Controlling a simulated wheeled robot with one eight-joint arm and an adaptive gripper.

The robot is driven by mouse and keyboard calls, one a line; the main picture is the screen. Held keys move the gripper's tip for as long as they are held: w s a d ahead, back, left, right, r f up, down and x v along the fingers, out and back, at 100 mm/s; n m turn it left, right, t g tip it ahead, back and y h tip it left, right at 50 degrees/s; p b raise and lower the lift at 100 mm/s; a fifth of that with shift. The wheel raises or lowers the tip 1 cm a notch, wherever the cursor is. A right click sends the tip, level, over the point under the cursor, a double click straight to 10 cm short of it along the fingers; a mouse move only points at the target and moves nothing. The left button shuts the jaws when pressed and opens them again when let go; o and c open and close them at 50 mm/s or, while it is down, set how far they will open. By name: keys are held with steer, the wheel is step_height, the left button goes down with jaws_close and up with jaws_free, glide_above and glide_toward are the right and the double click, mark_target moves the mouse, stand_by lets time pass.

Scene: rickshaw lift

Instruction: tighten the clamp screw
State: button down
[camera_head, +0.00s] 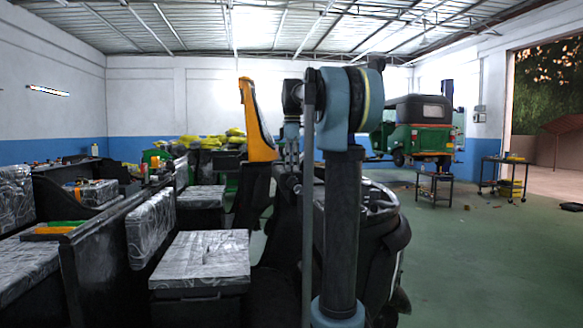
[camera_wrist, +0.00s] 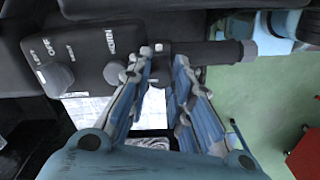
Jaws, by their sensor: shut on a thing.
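In the wrist view, my gripper (camera_wrist: 164,58) reaches up to a dark handlebar with its two blue-grey fingers a little apart. The tips are shut on a dark part (camera_wrist: 166,50) between a black switch box (camera_wrist: 85,55) and a grip (camera_wrist: 210,52). A small pale screw head (camera_wrist: 158,47) shows at the tips beside the switch box; I cannot tell whether it is the clamp screw or whether the fingers touch it.
Patterned seats (camera_head: 205,258) stand at the left. A yellow-orange panel (camera_head: 257,120) rises near the middle. A green rickshaw (camera_head: 417,130) stands at the back right, with dark tables (camera_head: 433,186) near it. Green floor is open at the right. A red object (camera_wrist: 305,155) lies low right in the wrist view.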

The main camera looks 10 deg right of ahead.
steer(key=m, duration=0.4)
steer(key=shift+m, duration=0.3)
steer(key=m, duration=0.4)
steer(key=shift+m, duration=0.3)
steer(key=m, duration=0.4)
steer(key=shift+m, duration=2.1)
steer(key=c, duration=1.4)
jaws_free()
